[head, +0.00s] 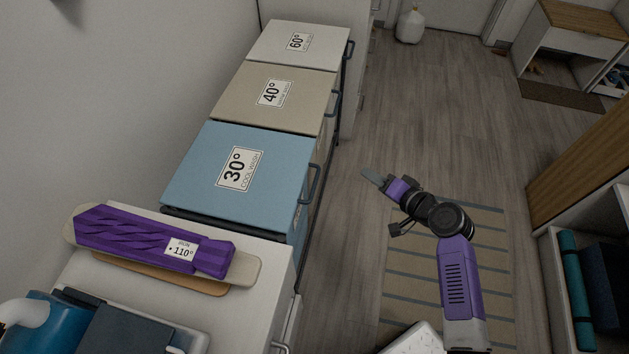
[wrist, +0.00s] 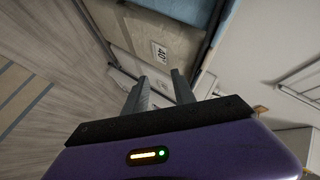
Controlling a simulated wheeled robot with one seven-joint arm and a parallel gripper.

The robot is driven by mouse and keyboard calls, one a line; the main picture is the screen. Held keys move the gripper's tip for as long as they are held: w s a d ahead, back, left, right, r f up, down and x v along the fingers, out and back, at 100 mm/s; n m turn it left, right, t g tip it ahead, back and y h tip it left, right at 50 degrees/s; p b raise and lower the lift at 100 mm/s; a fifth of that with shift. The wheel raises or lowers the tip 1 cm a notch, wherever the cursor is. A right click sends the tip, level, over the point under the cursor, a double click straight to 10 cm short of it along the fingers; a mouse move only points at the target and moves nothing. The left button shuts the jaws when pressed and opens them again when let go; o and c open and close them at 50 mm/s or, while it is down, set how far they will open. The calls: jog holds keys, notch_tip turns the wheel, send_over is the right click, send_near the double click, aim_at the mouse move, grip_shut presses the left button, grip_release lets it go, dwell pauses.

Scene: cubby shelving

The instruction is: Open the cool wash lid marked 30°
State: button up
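The blue cool wash lid (head: 270,150) marked 30° lies flat and shut on the nearest of three bins in a row. Its dark bar handle (head: 314,184) is on the right edge, facing the aisle. My gripper (head: 370,176) is in the aisle to the right of that handle, apart from it. In the wrist view my gripper (wrist: 157,84) has its two grey fingers spread with nothing between them. A strip of blue (wrist: 226,18) shows at the top right there, seemingly the 30° bin.
The beige 40° lid (head: 300,92) and white 60° lid (head: 325,38) are shut behind it. A striped mat (head: 485,225) lies under my arm. The aisle floor is clear; open shelving stands at right.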

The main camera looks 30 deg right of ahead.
jog(key=w+a+r+y, duration=0.2)
jog(key=w+y, duration=0.2)
jog(key=y, duration=0.1)
jog(key=n+g+y, duration=0.1)
jog(key=n+y, duration=0.1)
jog(key=y, duration=0.4)
send_near(315, 184)
jog(key=x, duration=1)
jog(key=shift+f+p, duration=0.25)
jog(key=shift+p, duration=0.05)
jog(key=shift+c, duration=0.2)
grip_shut()
jog(key=shift+f, duration=0.1)
